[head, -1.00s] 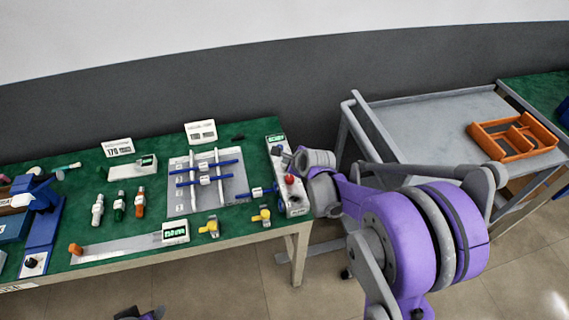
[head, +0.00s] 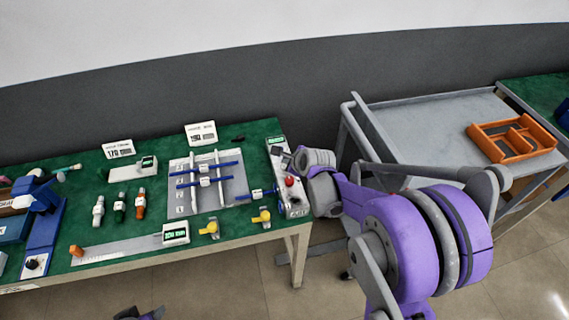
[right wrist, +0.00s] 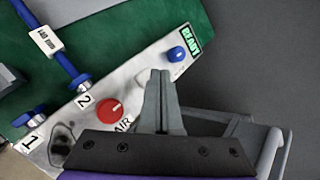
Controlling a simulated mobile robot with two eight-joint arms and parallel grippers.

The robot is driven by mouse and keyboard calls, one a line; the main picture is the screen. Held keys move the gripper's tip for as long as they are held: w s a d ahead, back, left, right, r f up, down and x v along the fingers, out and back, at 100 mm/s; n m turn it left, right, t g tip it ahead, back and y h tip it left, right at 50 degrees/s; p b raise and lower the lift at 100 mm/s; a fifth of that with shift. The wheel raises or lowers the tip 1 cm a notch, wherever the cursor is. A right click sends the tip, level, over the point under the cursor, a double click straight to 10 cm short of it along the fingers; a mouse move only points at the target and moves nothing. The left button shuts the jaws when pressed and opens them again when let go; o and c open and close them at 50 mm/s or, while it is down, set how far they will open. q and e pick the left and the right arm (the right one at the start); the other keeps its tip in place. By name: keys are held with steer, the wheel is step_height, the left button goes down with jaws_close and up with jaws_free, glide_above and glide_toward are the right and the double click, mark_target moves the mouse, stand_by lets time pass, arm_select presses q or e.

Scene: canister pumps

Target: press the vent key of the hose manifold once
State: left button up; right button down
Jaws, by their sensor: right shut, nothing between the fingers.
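The hose manifold (head: 297,208) is a pale panel at the right end of the green table. In the right wrist view its face (right wrist: 141,88) has a green READY display (right wrist: 187,43), a blue round knob (right wrist: 178,54), a red round knob (right wrist: 109,108) marked AIR and ports numbered 1 and 2. I see no lettering that reads vent; part of the panel is hidden behind my fingers. My right gripper (right wrist: 160,76) is shut and empty over the panel, between the red and blue knobs. I cannot tell whether it touches. A dark and purple part of mine, perhaps the left gripper, shows at the bottom edge.
Left of the manifold lie a grey board (head: 180,201) with crossing rods, yellow-tipped fittings (head: 261,217) and several small bottles. A grey cart (head: 420,125) with an orange tray (head: 474,130) stands at right.

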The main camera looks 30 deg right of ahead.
arm_select(q)
steer(key=shift+r, duration=0.15)
arm_select(e)
steer(key=shift+r, duration=0.25)
steer(key=shift+w+r+p, duration=0.1)
steer(key=shift+r+p, duration=1.3)
steer(key=shift+r, duration=1.1)
arm_select(q)
steer(key=r, duration=0.1)
steer(key=w+r, duration=0.1)
steer(key=r, duration=0.1)
steer(key=shift+w+r, duration=0.25)
steer(key=shift+r, duration=0.05)
arm_select(e)
steer(key=shift+f, duration=0.1)
arm_select(q)
steer(key=shift+s, duration=0.1)
arm_select(e)
steer(key=s+a+n+g, duration=0.1)
steer(key=s+a+n, duration=0.3)
steer(key=s+n, duration=0.4)
steer(key=s+a+r+n+g, duration=0.1)
steer(key=s+a+n, duration=0.3)
steer(key=s+n, duration=0.5)
steer(key=s+a+n+g, duration=0.1)
steer(key=s+a+n, duration=0.3)
steer(key=s+n, duration=0.4)
steer(key=shift+s+r+n+g, duration=0.2)
steer(key=shift+s+n+g, duration=0.15)
steer(key=shift+n, duration=0.85)
